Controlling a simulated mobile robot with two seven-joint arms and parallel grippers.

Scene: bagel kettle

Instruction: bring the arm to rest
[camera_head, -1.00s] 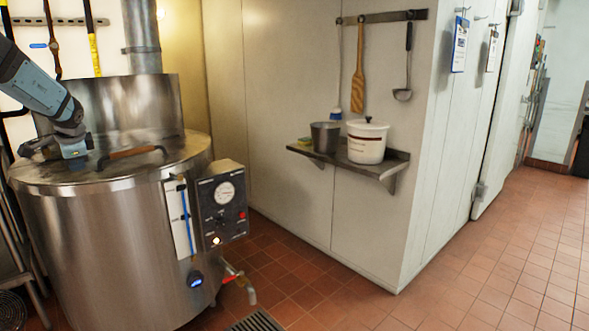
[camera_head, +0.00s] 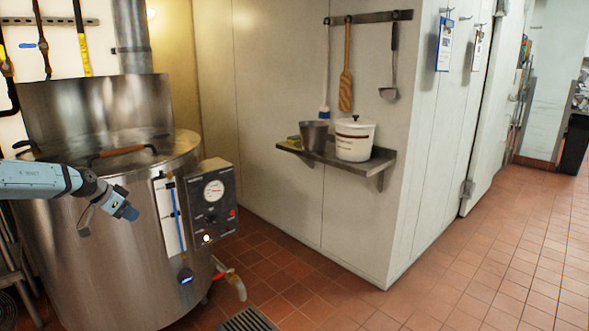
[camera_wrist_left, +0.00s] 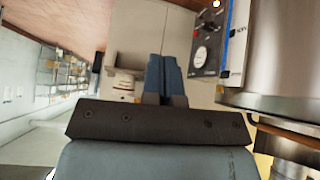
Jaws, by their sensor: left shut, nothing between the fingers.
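My left gripper (camera_head: 127,212) is shut and empty. In the head view it hangs in front of the upper wall of the large steel kettle (camera_head: 95,250), left of the kettle's control box. In the left wrist view the two blue fingers of the gripper (camera_wrist_left: 164,75) lie together with nothing between them. The kettle also shows at the right of the left wrist view (camera_wrist_left: 275,60). The kettle's lid carries a wooden handle (camera_head: 122,152). My right gripper is not in view.
A control box (camera_head: 213,200) with a gauge sticks out from the kettle. A drain tap (camera_head: 232,283) is below it. A wall shelf (camera_head: 383,160) holds a white tub (camera_head: 354,140) and a metal pot (camera_head: 314,135). Tiled floor (camera_head: 480,270) is clear at the right.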

